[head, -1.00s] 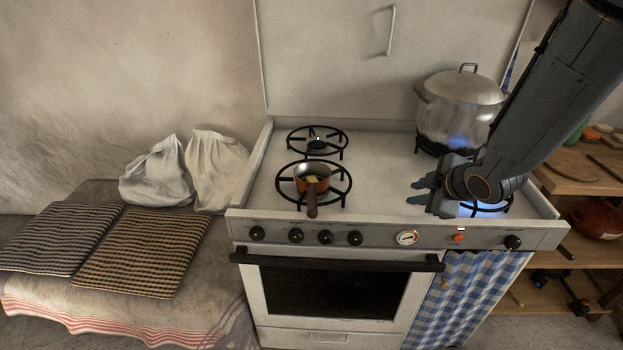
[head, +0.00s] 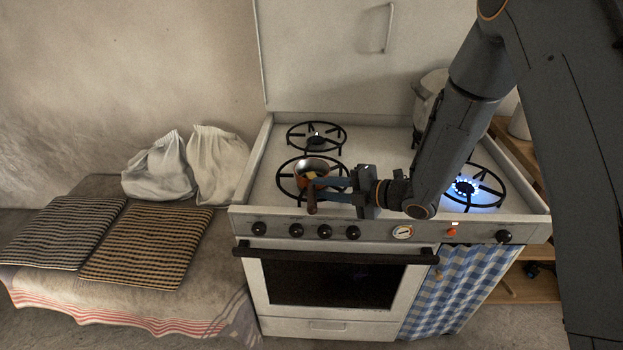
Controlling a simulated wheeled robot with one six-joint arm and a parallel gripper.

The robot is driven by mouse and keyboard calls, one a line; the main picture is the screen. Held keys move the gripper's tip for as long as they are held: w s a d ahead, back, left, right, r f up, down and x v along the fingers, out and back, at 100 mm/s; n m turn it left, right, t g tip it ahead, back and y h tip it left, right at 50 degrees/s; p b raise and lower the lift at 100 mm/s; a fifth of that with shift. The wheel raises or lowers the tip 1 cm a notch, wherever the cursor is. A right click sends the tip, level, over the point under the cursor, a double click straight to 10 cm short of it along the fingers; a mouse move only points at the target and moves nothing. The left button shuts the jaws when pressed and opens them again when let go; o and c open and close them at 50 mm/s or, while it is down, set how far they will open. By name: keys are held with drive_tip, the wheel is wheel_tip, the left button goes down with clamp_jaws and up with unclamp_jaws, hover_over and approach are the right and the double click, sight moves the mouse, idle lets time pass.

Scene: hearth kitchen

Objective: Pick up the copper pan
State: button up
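The copper pan (head: 311,167) sits upright on the front left burner grate of the stove, its dark handle pointing toward the stove's front edge. My gripper (head: 323,189) reaches in from the right, low over the stove top, with its fingertips right beside the handle. Its two fingers look spread apart, one nearer the pan body and one nearer the front. I cannot tell whether a fingertip touches the handle. The fingers hide a small part of the pan's right side.
A lit burner (head: 466,187) with blue flame is at the front right. The back left burner (head: 317,138) is empty. Cloth sacks (head: 218,165) and checked cushions (head: 148,245) lie on the bench at left.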

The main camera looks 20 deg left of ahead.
drive_tip(key=shift+x, duration=1.15)
drive_tip(key=shift+w, duration=0.1)
clamp_jaws()
